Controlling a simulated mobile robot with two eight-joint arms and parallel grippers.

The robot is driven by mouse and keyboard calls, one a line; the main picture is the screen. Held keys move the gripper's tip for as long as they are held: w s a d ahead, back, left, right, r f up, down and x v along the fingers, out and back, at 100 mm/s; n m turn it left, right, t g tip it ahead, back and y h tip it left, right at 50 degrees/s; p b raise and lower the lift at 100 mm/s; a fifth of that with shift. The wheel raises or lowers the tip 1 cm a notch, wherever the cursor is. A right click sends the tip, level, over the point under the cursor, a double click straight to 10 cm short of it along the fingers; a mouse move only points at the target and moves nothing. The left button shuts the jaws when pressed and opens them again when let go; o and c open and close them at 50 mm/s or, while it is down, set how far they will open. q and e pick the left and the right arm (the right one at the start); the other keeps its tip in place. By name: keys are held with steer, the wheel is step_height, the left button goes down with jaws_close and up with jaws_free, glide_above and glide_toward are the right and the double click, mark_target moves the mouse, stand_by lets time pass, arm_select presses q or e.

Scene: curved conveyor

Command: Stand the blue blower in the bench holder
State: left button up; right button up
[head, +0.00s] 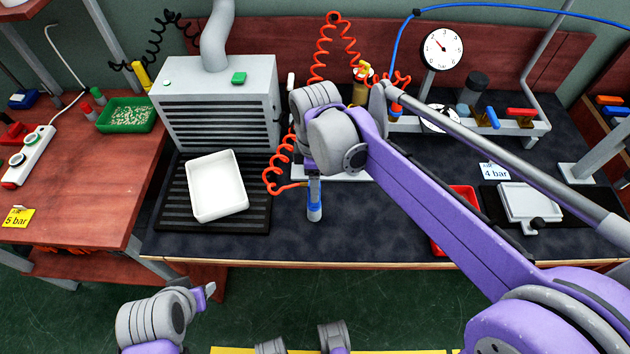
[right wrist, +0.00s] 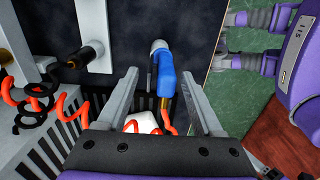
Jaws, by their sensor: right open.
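The blue blower (head: 314,205) stands or lies on the dark bench mat, with a grey end and the red coiled hose at its brass fitting. In the right wrist view the blower (right wrist: 166,85) shows between and beyond the fingers of my right gripper (right wrist: 160,90), which is open and empty. My left gripper (head: 200,292) is low at front left, away from the bench.
A white tray (head: 217,210) sits on a black slatted grille (head: 165,215) left of the blower. A grey louvred box (head: 220,100) stands behind it. A red tray (head: 440,240) is partly hidden under my right arm. The mat's front middle is clear.

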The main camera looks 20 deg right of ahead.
step_height(320, 180, up, 10)
steer(key=shift+p, duration=0.55)
steer(key=s+d+f+m+t+p, duration=0.2)
steer(key=s+d+f+m+p, duration=0.1)
steer(key=s+m, duration=0.4)
steer(key=s+d+f+m+t+p, duration=0.3)
steer(key=s+f+m, duration=0.2)
steer(key=s+m, duration=0.2)
steer(key=shift+d+m, duration=0.25)
steer(key=shift+m, duration=0.15)
